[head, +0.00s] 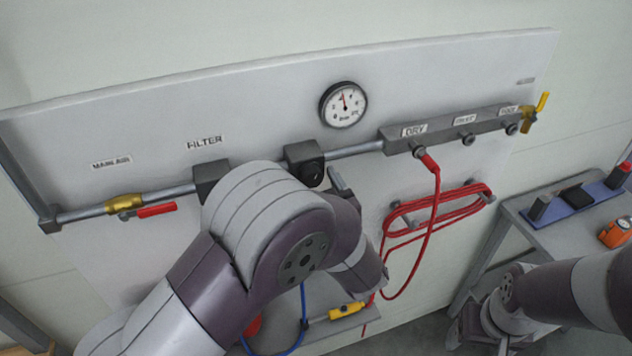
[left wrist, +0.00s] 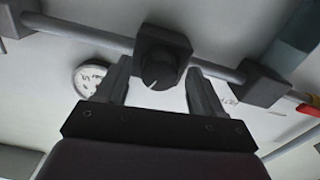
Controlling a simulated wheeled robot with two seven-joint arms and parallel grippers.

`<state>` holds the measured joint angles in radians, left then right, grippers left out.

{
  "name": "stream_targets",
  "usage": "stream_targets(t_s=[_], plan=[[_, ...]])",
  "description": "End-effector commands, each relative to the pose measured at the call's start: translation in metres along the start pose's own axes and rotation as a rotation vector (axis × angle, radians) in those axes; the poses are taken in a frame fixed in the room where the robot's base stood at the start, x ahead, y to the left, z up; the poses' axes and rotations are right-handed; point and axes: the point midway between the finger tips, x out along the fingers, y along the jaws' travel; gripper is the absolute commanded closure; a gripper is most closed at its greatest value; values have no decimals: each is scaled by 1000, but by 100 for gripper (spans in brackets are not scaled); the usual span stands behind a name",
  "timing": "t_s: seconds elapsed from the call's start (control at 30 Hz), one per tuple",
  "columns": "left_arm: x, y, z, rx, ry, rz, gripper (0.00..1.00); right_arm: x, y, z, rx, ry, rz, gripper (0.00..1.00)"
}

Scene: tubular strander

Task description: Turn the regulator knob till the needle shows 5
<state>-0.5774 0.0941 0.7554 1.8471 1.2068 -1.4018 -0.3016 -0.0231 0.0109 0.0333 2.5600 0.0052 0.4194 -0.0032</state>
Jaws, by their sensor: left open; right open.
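The regulator (head: 305,153) is a dark block on the pipe, with a round black knob (head: 312,173) on its front. The knob (left wrist: 159,71) also shows in the left wrist view, with a pale mark on it. My left gripper (left wrist: 160,80) is open, one finger on each side of the knob; gaps show, and I see no clear contact. In the head view my left arm hides most of this gripper (head: 335,180). The round white gauge (head: 343,104) has its needle pointing nearly straight up; its digits are too small to read surely. My right gripper (head: 462,328) is low at the right, open.
The filter block (head: 210,180) and red-handled valve (head: 152,211) are left on the pipe. The outlet manifold (head: 455,130) is at right, with a red hose (head: 437,200) coiled below. A side table (head: 570,235) holds an orange tool (head: 615,233).

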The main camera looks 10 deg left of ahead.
Motion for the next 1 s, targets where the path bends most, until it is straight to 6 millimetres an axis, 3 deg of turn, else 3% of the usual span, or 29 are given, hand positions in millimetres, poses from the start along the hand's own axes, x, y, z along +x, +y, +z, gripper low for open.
stream_targets(t_s=[0.03,0.17,0.2,0.57,0.6,0.67,1.0], plan=[[0,0,0,0,0,0,42,0,0,0,0,0,0,31],[0,0,0,0,0,0,84,0,0,0,0,0,0,31],[0,0,0,0,1,0,88,0,0,0,0,0,0,31],[0,0,-1,82,2,0,88,-6,0,-1,0,0,0,31],[0,0,-1,81,2,0,54,-6,0,-1,0,0,0,31],[0,0,-1,81,2,0,34,-6,0,-1,0,0,0,31],[-3,0,0,81,1,0,32,-4,0,0,0,0,0,31]])
